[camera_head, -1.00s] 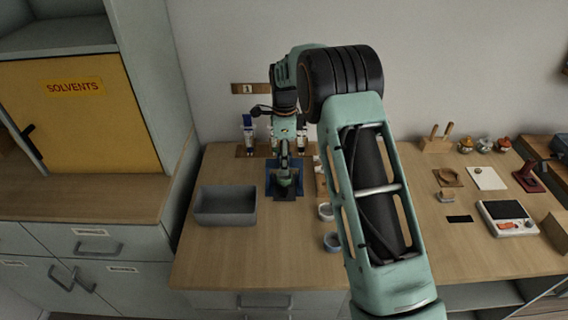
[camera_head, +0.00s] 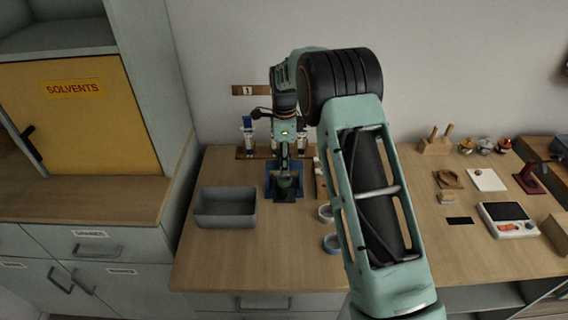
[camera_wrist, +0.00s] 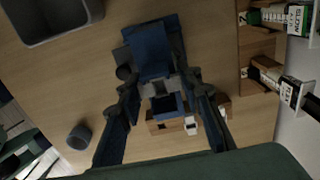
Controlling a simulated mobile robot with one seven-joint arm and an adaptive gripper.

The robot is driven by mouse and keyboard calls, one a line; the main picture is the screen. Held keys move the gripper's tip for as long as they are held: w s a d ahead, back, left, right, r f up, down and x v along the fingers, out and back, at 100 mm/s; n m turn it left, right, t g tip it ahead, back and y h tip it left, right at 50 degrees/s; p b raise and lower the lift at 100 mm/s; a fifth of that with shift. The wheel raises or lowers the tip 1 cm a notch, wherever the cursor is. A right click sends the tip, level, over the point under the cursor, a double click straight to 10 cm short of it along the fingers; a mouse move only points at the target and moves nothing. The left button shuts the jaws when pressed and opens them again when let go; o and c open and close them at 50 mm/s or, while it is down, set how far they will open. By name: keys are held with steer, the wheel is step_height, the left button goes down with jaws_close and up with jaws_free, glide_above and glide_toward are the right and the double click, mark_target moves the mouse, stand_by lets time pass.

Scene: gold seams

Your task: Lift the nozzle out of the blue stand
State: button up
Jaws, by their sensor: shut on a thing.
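The blue stand (camera_head: 271,179) is on the bench right of the grey bin, on a dark base. It also shows in the wrist view (camera_wrist: 150,48). My gripper (camera_head: 285,172) points down at the stand and partly covers it. In the wrist view my gripper (camera_wrist: 164,86) has its two fingertips closed in on a small grey piece, which I take to be the nozzle (camera_wrist: 161,88), right by the stand's edge. The fingers and stand hide much of it. I cannot tell whether it is clear of the stand.
The grey bin (camera_head: 225,208) stands to the left. Small grey cups (camera_head: 332,243) and a wooden block (camera_wrist: 170,124) are close on the right. A wooden rack with labelled tubes (camera_head: 248,137) is behind. A white scale (camera_head: 508,219) is far right. The front bench is clear.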

steer(key=shift+r+p, duration=2.65)
steer(key=shift+r, duration=1.55)
